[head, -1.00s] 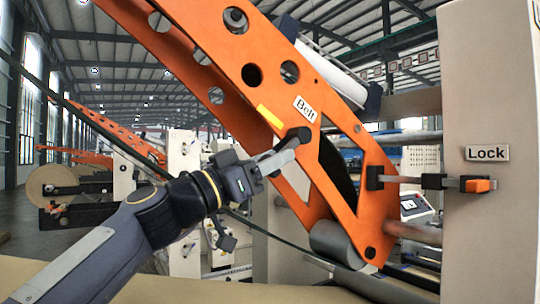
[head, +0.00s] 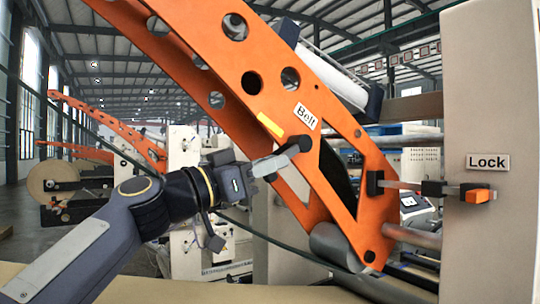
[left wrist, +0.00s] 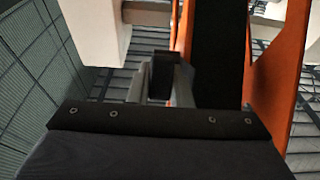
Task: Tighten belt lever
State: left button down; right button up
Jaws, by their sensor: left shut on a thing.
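The belt lever (head: 289,152) is a short bar on the orange arm, just below the white "Belt" label (head: 306,116). It slants down and left from its dark pivot end towards my left gripper (head: 264,167). That gripper is shut on the lever's outer end and hides part of it. In the left wrist view, the grey fingers (left wrist: 163,82) stand around a dark block, which seems to be the lever end. The orange arm's side (left wrist: 278,75) is at the right there. My right gripper is not in view.
The orange arm (head: 345,185) rises to the upper left, with a grey roller (head: 338,246) at its lower end. A lock bar with an orange tip (head: 478,193) sits at the right under the "Lock" label (head: 487,162). A beige machine panel (head: 490,80) closes off the right side.

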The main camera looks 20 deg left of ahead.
aim_at(291, 148)
pick_arm(q)
jog(key=r+p, duration=0.1)
jog(key=p, duration=0.1)
jog(key=r+g+y+p, duration=0.1)
jog(key=r+g+p, duration=0.1)
jog(key=p, duration=0.1)
jog(key=shift+s+a+y+p, duration=0.2)
jog(key=shift+s+y+p, duration=0.1)
jog(key=shift+y+p, duration=0.1)
jog(key=shift+r+g+y, duration=0.2)
jog(key=shift+g+y, duration=0.2)
jog(key=shift+g, duration=0.3)
jog(key=shift+r+g+y+p, duration=0.35)
jog(key=shift+g+y+p, duration=0.05)
jog(key=shift+g, duration=0.2)
